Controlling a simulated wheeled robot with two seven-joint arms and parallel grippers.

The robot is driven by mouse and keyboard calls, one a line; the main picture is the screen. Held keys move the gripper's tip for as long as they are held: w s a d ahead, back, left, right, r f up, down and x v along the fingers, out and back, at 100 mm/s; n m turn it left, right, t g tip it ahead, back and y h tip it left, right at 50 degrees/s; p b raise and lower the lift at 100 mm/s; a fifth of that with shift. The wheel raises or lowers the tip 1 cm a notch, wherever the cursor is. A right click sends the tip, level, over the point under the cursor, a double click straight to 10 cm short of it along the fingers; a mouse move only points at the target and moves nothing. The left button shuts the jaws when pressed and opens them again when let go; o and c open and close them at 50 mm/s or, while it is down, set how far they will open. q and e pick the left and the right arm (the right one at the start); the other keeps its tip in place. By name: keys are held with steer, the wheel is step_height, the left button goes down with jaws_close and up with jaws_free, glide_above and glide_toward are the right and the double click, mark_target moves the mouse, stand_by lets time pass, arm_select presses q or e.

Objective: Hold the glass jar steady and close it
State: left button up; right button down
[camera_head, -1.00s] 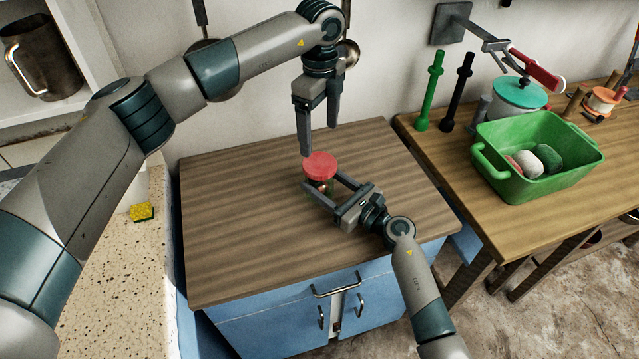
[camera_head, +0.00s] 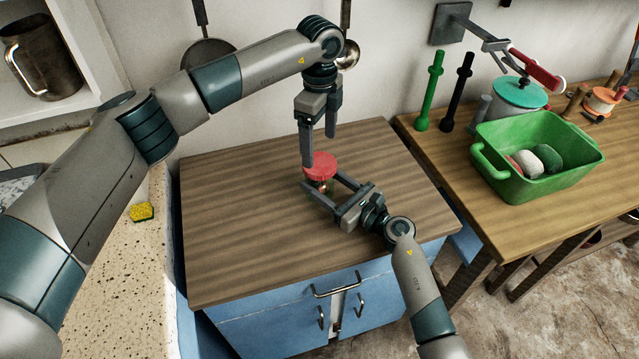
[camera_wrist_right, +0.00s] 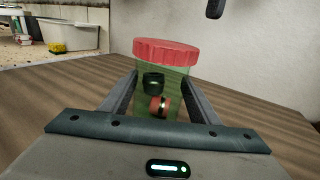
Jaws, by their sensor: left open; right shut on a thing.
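The glass jar (camera_wrist_right: 178,93) stands upright on the wooden top, greenish and see-through, with a dark item and a red-orange item inside. Its red lid (camera_head: 321,167) sits on the mouth; it also shows in the right wrist view (camera_wrist_right: 166,51). I cannot tell how tightly it is on. My right gripper (camera_head: 322,187) is shut on the jar body below the lid, which hides part of the jar. My left gripper (camera_head: 319,152) is open, pointing down at the lid, one finger in front of the lid's left edge. I cannot tell whether they touch.
The wooden top (camera_head: 235,230) around the jar is clear. A green basin (camera_head: 540,185) with rounded items stands on the right bench, near a teal-lidded pot (camera_head: 519,98). A yellow sponge (camera_head: 141,212) lies on the stone ledge at left. Utensils hang on the back wall.

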mark_target(320, 163)
arm_select(q)
steer(key=shift+f, duration=2.4)
